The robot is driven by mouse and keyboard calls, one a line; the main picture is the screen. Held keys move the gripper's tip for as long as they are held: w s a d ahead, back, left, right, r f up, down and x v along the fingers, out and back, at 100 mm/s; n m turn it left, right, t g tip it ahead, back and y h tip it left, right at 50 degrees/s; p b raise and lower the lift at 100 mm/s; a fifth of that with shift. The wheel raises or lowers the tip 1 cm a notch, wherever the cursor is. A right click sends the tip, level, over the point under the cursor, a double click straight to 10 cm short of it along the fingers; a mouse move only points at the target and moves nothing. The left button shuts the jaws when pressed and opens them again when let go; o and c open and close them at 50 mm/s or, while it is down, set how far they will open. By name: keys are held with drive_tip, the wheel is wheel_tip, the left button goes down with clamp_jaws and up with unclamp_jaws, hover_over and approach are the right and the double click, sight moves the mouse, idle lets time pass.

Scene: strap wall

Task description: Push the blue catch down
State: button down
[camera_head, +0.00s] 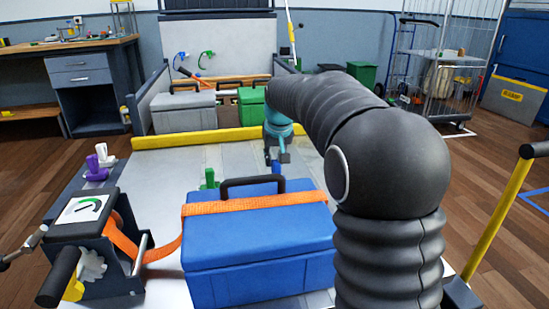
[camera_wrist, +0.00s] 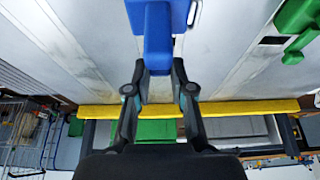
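The blue catch (camera_wrist: 158,35) fills the top middle of the wrist view, with a blocky lever pointing toward my gripper. In the head view only a small part of the blue catch (camera_head: 279,183) shows behind the blue case (camera_head: 260,250). My gripper (camera_wrist: 158,68) has its two fingers apart, with their tips on either side of the lever's end. I cannot tell whether they touch it.
A green catch (camera_head: 210,179) stands left of the blue one, and purple and white catches (camera_head: 100,158) stand further left. An orange strap (camera_head: 255,204) crosses the blue case from a ratchet box (camera_head: 90,235). A yellow bar (camera_head: 195,137) lies behind, before grey and green cases.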

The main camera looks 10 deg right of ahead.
drive_tip(key=shift+w+r+p, duration=0.1)
drive_tip(key=shift+r+p, duration=0.1)
drive_tip(key=shift+p, duration=0.7)
drive_tip(key=shift+w+r+g+p, duration=0.1)
drive_tip(key=shift+g+p, duration=0.2)
drive_tip(key=shift+p, duration=0.3)
drive_tip(key=p, duration=0.3)
drive_tip(key=shift+w+g, duration=0.25)
drive_tip(key=shift+g, duration=0.15)
drive_tip(key=g+p, duration=0.1)
drive_tip(key=p, duration=0.2)
drive_tip(key=shift+w, duration=0.25)
drive_tip(key=shift+w+f+g+p, duration=0.35)
drive_tip(key=shift+g+p, duration=0.35)
drive_tip(key=shift+p, duration=0.5)
drive_tip(key=shift+w+f+g+p, duration=0.45)
drive_tip(key=shift+f+g, duration=0.2)
drive_tip(key=shift+g, duration=0.45)
drive_tip(key=shift+w+f+g, duration=0.25)
drive_tip(key=shift+f+g, duration=0.05)
drive_tip(key=shift+g, duration=0.45)
drive_tip(key=shift+w+f+g, duration=0.2)
drive_tip(key=shift+f+g, duration=0.1)
drive_tip(key=shift+g, duration=0.45)
